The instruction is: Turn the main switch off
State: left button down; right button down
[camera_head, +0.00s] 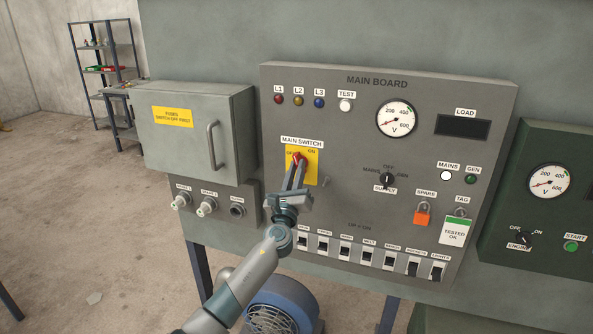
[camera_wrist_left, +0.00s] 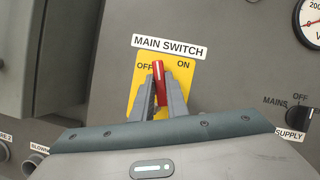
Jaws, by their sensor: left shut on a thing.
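The main switch has a red handle (camera_head: 297,158) on a yellow plate (camera_head: 313,166) at the left of the grey main board (camera_head: 345,130). My left gripper (camera_head: 297,167) is shut on the red handle, with a finger on either side. In the left wrist view the handle (camera_wrist_left: 158,76) stands up between the gripper's fingers (camera_wrist_left: 163,100). Its tip points between the OFF and ON labels, nearer OFF, and partly covers the OFF lettering. The fingers hide the lower part of the handle. My right gripper is in neither view.
A grey fuse box (camera_head: 190,135) stands out from the wall left of the board. A row of small breakers (camera_head: 367,257) runs below my gripper. The supply knob (camera_head: 387,180) and an orange padlock (camera_head: 422,217) are to the right.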

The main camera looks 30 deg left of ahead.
pick_arm(q)
jog(key=n+g+y, duration=0.1)
jog(key=n, duration=0.1)
jog(key=n+y, duration=0.1)
jog(key=n, duration=0.2)
jog(key=shift+d+r+g+p, duration=0.1)
jog(key=shift+r+g+p, duration=0.05)
jog(key=shift+g+p, duration=0.25)
jog(key=n, duration=0.2)
jog(key=n+g+p, duration=0.1)
jog(key=n, duration=0.1)
jog(key=shift+n+g+y, duration=0.3)
jog(key=shift+n+y, duration=0.1)
jog(key=n+g+p, duration=0.2)
jog(key=n, duration=0.2)
jog(key=shift+r+n+p, duration=0.15)
jog(key=shift+n+p, duration=0.15)
jog(key=shift+p, duration=0.1)
jog(key=shift+n+g+p, duration=0.4)
jog(key=shift+n+p, duration=0.3)
jog(key=shift+n, duration=0.5)
jog(key=c, duration=1.7)
grip_release()
jog(key=shift+c, duration=0.2)
jog(key=shift+s+d, duration=0.1)
